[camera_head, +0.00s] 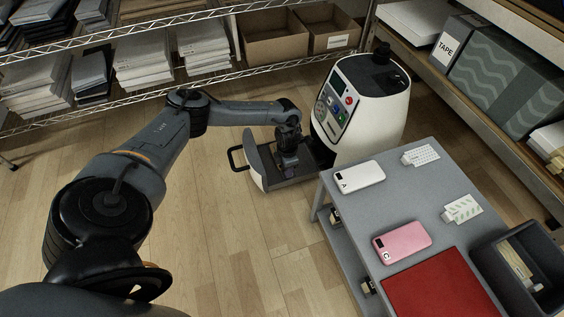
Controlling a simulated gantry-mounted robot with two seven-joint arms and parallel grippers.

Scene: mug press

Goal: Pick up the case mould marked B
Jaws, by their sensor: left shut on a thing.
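My left gripper (287,163) points down over the open drawer (296,180) of the white press (372,115). It is shut on a small dark thing low in the drawer, probably the case mould; the gripper hides most of it, and no letter B is readable in view. A white phone case marked A (359,177) lies on the grey table. A pink phone case (402,242), with a letter like C or G, lies nearer. My right gripper is not in view.
The drawer's front panel and black handle (233,158) stand left of the gripper. The press body rises close on its right. The grey table (390,205) holds a red mat (442,289) and two patterned cards. A dark bin (486,258) stands at right. Shelves line the back and right.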

